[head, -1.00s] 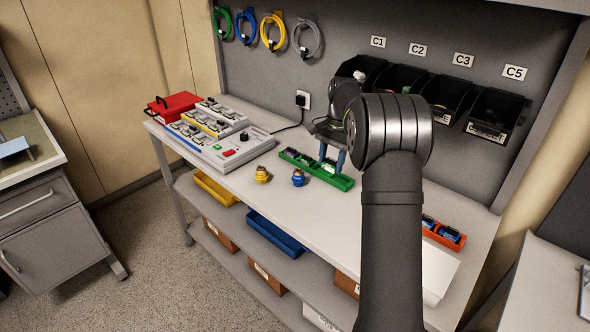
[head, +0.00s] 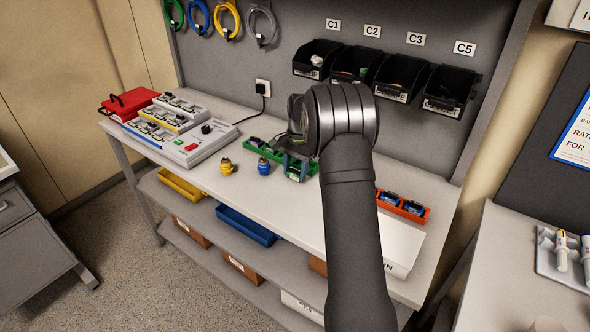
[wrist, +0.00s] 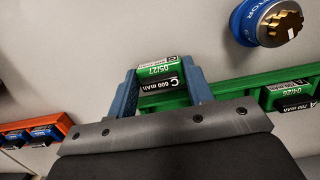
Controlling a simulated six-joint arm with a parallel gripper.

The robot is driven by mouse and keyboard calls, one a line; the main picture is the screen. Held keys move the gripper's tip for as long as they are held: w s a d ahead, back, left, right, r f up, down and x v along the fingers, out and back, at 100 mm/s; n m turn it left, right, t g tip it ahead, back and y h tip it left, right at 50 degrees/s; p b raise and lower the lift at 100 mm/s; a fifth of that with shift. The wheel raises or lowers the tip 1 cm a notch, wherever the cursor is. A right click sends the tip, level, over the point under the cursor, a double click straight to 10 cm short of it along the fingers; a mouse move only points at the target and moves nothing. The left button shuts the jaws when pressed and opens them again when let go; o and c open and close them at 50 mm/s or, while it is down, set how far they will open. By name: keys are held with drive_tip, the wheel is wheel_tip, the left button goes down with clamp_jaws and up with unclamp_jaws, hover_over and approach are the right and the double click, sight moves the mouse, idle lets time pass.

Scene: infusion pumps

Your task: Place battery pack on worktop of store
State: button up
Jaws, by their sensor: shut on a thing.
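A green-and-black battery pack (wrist: 160,84), marked C 600 mAh and 05/27, sits between the two blue fingers of my gripper (wrist: 163,86) in the wrist view. The fingers are shut on its sides. In the head view my gripper (head: 297,168) is low over the right part of a green tray (head: 270,153) on the worktop (head: 225,190). The same tray (wrist: 240,86) runs behind the pack in the wrist view and holds other packs (wrist: 295,104). I cannot tell whether the held pack is clear of the tray.
A blue-and-brass fitting (head: 264,166) and a yellow one (head: 227,167) stand left of my gripper. An orange tray (head: 427,213) with blue packs lies to the right. A charger unit (head: 190,147) and red box (head: 128,104) are at the left. Black bins (head: 405,78) hang behind.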

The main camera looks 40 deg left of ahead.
sight(294, 174)
drive_tip(key=o, duration=1.1)
drive_tip(key=shift+f, duration=0.1)
wheel_tip(294, 174, up, 12)
drive_tip(key=w, duration=0.1)
drive_tip(key=shift+w, duration=0.4)
drive_tip(key=f, duration=0.3)
drive_tip(key=s+f, duration=0.1)
drive_tip(key=f, duration=0.7)
drive_tip(key=shift+s+f, duration=0.25)
drive_tip(key=shift+s, duration=0.15)
drive_tip(key=shift+r, duration=2)
drive_tip(key=shift+f, duration=0.1)
